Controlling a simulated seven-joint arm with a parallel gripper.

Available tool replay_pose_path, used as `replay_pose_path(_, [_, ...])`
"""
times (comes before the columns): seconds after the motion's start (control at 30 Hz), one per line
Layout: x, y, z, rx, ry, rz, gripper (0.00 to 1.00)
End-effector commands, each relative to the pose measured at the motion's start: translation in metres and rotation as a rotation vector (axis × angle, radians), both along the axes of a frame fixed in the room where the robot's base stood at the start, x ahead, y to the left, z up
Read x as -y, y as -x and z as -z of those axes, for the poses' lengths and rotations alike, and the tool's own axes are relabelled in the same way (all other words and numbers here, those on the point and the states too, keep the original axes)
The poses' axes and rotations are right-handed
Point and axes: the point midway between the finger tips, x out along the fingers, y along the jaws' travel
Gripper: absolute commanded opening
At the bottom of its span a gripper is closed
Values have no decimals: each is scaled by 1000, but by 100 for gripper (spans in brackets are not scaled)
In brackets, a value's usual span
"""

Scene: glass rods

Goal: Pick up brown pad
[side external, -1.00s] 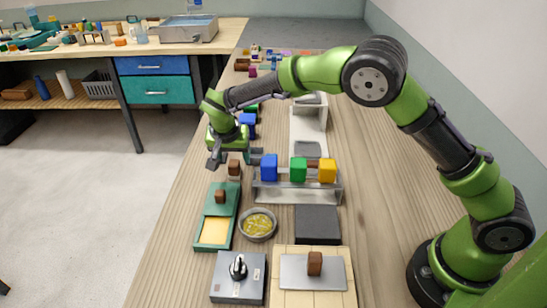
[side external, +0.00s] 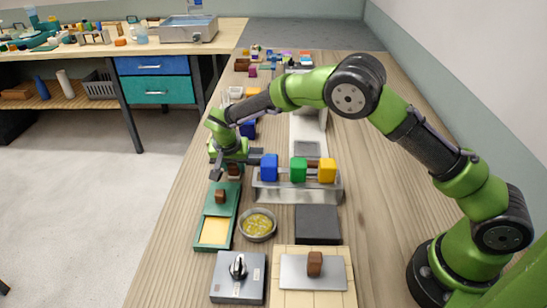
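Several small brown blocks show in the side external view, and I cannot tell which one the task calls the brown pad. One brown block (side external: 234,171) stands behind the green tray, partly hidden by my gripper (side external: 236,169). My gripper is open, with its two fingers apart on either side of this block. Whether they touch it cannot be told. Another brown block (side external: 220,196) sits on the upper part of the green tray (side external: 228,213). A third brown block (side external: 314,263) stands on a grey metal plate (side external: 292,272) at the front.
A metal rack (side external: 298,193) with blue, green and yellow blocks stands close right of my gripper.

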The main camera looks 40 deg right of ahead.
Motion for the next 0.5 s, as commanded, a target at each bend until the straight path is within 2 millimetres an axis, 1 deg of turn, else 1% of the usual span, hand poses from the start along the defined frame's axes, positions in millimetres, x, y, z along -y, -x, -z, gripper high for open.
replay_pose_path(0.03, [0, 0, 0, 0, 0, 0, 22])
replay_pose_path(0.13, [0, 0, 0, 0, 0, 0, 6])
replay_pose_path(0.37, [0, 0, -2, 1, -1, 0, 6])
replay_pose_path(0.47, [0, -1, -10, 3, 0, -1, 6])
replay_pose_path(0.5, [0, -1, -16, 3, -1, -1, 6])
